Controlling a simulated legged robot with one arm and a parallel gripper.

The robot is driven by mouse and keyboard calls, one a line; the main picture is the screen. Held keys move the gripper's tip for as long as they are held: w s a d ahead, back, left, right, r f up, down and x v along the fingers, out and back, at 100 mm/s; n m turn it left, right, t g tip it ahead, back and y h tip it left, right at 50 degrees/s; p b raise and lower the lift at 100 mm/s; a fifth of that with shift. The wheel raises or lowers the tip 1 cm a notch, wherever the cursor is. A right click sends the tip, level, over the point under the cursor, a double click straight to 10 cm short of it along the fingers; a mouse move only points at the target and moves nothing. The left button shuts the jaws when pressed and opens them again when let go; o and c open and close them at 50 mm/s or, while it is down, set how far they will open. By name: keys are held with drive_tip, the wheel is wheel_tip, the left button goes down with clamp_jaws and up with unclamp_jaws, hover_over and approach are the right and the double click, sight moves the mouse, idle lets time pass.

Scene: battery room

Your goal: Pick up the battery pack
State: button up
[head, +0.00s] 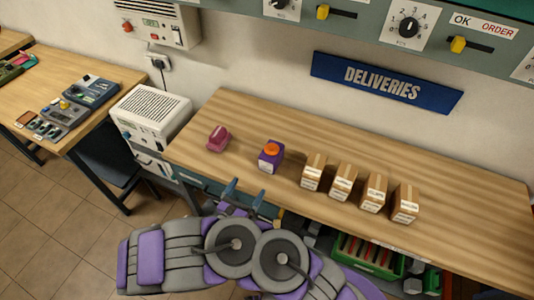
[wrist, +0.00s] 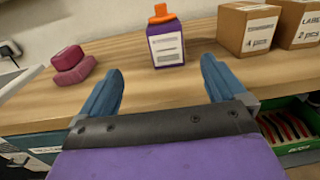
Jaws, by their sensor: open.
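A purple block with an orange top and a white label, which looks like the battery pack (head: 270,160), stands upright on the wooden bench. It also shows in the wrist view (wrist: 167,46), beyond the fingertips and roughly between them. My gripper (head: 243,194) is at the bench's front edge, nearer to me than the pack and not touching it. Its two blue fingers are apart and empty in the wrist view (wrist: 161,66). A pink, rounded two-part object (head: 218,139) lies on the bench left of the pack and shows in the wrist view (wrist: 72,66).
Several labelled cardboard boxes (head: 341,181) stand in a row right of the pack. The wooden bench (head: 460,207) is bare at the right. A green crate (head: 368,258) sits below it. A white machine (head: 152,115) stands at the bench's left end. A DELIVERIES sign (head: 387,83) hangs behind.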

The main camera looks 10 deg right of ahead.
drive_tip(key=b, duration=0.1)
approach(265, 163)
drive_tip(key=x, duration=0.3)
drive_tip(key=shift+d+f, duration=0.1)
drive_tip(key=shift+d, duration=0.45)
drive_tip(key=w, duration=0.1)
drive_tip(key=w+d+b, duration=0.1)
drive_tip(key=w, duration=0.1)
drive_tip(key=w+d, duration=0.1)
drive_tip(key=w, duration=0.1)
drive_tip(key=shift+d, duration=0.1)
drive_tip(key=shift+w+d+b, duration=0.25)
drive_tip(key=shift+d+b, duration=0.1)
drive_tip(key=shift+d, duration=0.15)
drive_tip(key=x, duration=0.2)
drive_tip(key=b+x, duration=0.1)
drive_tip(key=x, duration=0.2)
drive_tip(key=shift+d+r, duration=0.15)
drive_tip(key=shift+r, duration=0.1)
drive_tip(key=shift+a, duration=0.25)
drive_tip(key=shift+c, duration=0.2)
drive_tip(key=shift+d, duration=0.2)
drive_tip(key=c, duration=0.7)
drive_tip(key=shift+a, duration=0.1)
clamp_jaws()
